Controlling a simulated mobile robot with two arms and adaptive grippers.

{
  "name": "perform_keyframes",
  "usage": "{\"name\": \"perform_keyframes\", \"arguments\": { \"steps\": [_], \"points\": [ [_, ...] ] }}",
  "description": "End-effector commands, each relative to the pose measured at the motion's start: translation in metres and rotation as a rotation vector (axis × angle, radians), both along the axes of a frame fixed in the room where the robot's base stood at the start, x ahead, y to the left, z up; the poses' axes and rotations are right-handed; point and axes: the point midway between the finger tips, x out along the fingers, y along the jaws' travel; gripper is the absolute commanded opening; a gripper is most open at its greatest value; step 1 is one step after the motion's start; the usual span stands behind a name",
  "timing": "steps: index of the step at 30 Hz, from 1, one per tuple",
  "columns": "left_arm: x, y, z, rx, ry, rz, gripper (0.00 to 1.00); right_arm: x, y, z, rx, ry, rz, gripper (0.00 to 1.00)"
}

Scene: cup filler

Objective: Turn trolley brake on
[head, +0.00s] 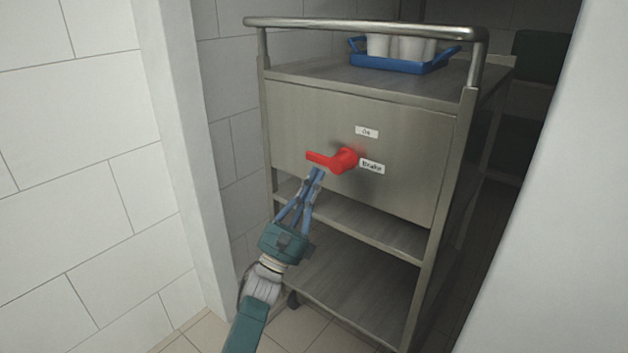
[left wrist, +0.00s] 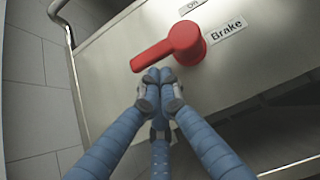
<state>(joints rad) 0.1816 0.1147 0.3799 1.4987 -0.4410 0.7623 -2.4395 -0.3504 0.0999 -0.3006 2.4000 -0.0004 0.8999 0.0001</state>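The red brake handle (head: 333,160) sits on the metal end panel of the trolley (head: 290,110). Its lever points left, away from the "On" label (head: 367,132) above and beside the "Brake" label (head: 372,167) at its right. In the left wrist view the red handle (left wrist: 170,50) shows its round hub and its lever reaching down-left. My left gripper (head: 318,172) is just below the lever. Its blue fingertips (left wrist: 158,76) are together under the lever, with nothing seen between them; I cannot tell whether they touch it. My right gripper is not in view.
A blue tray (head: 400,66) with white cups (head: 412,48) stands on the trolley's top. A metal push rail (head: 365,27) runs above the panel. A tiled wall (head: 80,150) is close on the left, and a pale wall (head: 565,200) on the right.

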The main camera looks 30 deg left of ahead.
Motion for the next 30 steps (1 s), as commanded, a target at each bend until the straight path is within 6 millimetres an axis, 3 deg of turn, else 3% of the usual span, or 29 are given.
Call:
{"name": "perform_keyframes", "arguments": {
  "steps": [30],
  "points": [
    [0.0,0.006,0.005,0.13,-0.011,0.001,0.0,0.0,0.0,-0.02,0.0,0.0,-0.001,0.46]
  ]
}}
